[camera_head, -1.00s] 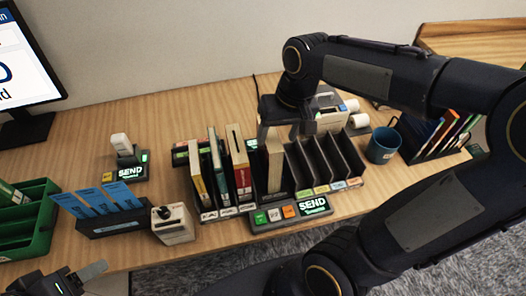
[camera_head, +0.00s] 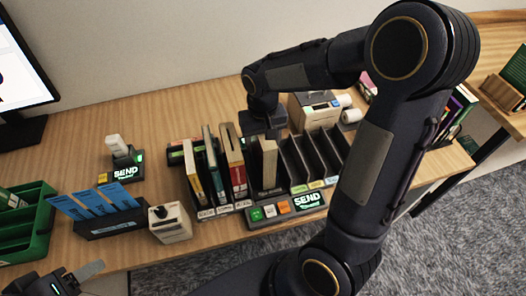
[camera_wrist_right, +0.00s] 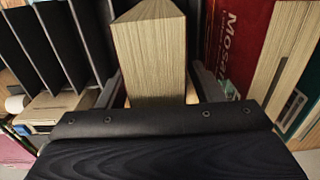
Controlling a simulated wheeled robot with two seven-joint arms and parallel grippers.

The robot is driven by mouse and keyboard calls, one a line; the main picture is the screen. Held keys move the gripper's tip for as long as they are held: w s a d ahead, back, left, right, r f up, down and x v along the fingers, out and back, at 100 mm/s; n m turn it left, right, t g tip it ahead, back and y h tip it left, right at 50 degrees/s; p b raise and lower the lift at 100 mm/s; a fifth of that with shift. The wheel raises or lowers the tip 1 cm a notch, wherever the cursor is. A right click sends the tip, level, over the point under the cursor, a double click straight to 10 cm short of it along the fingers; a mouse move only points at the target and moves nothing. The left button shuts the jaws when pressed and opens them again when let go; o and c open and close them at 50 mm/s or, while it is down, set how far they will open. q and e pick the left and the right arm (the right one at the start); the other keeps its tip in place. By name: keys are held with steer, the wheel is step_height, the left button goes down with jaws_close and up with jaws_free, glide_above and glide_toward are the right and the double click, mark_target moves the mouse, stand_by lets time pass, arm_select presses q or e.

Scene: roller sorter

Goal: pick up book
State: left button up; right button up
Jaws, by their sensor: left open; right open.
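A thick cream-paged book (camera_head: 268,160) stands upright in a slot of the black sorter rack; it fills the middle of the right wrist view (camera_wrist_right: 150,50). My right gripper (camera_head: 263,132) is at the back top of this book in the head view, its fingertips largely hidden. In the right wrist view its fingers (camera_wrist_right: 158,85) are open, one on each side of the book; whether they touch it I cannot tell. My left gripper (camera_head: 82,278) is open and empty at the lower left, over the table's front edge.
A red book (camera_head: 236,165) and other books stand just left. Empty black slots (camera_head: 318,160) lie to the right. A lit SEND panel (camera_head: 307,200) is in front. A joystick box (camera_head: 170,223), blue cards (camera_head: 98,203) and a green tray (camera_head: 40,232) are further left. A printer (camera_head: 313,110) stands behind.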

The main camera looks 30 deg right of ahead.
jaws_close()
stand_by(0.4)
